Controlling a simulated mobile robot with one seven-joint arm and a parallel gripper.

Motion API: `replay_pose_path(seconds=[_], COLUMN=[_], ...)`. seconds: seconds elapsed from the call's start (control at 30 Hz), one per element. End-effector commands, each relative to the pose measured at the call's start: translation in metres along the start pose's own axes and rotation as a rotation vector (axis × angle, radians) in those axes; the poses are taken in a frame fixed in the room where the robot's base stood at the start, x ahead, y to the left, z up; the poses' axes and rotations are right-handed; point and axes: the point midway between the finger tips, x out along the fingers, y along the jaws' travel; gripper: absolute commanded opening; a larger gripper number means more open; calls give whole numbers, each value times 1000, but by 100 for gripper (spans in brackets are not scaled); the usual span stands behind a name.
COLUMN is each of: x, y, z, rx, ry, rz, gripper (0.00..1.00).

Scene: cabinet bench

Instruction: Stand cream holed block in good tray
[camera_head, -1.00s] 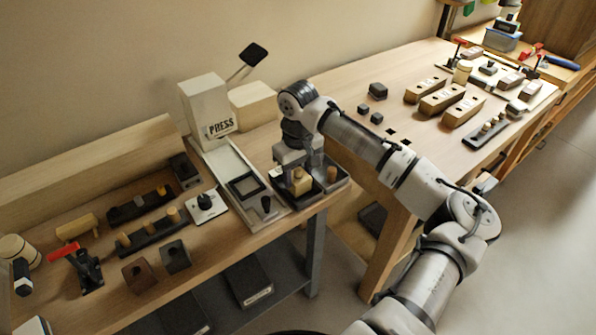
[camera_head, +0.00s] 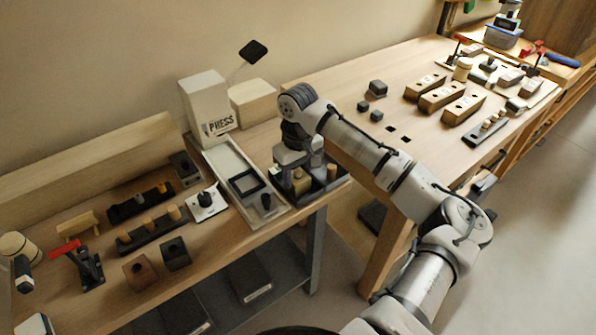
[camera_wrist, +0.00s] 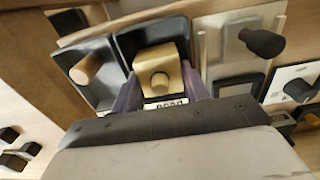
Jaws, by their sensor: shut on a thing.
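My gripper (camera_wrist: 159,92) is shut on a cream-tan block (camera_wrist: 150,58) with a round peg-like feature in the middle of its face. The block also shows below my gripper in the head view (camera_head: 301,187). It is within the outline of a dark tray (camera_wrist: 124,42); I cannot tell whether it touches the floor. A pale label with unclear lettering shows at that tray's near side. A second dark tray (camera_wrist: 60,42) lies beside it and holds a light round peg (camera_wrist: 86,68). My gripper hides part of both trays in the head view.
The white press (camera_head: 208,105) and its plate with a dark square frame (camera_head: 246,183) stand left of the trays. Several peg blocks and a red-handled clamp (camera_head: 85,262) lie further left. Dark cubes (camera_head: 377,88) are on the right bench. The bench edge is close in front.

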Motion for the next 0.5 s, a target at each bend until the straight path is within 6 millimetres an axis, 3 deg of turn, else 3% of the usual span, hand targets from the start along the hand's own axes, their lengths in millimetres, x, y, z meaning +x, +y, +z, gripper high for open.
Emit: replay_pose_path(seconds=[0.23, 0.27, 0.43, 0.5], x=[1, 1, 1, 1], y=[0, 0, 0, 0], z=[0, 0, 0, 0], rx=[0, 0, 0, 0], ry=[-2, -2, -2, -1], rz=[-1, -1, 0, 0], gripper=[22, 47, 69, 70])
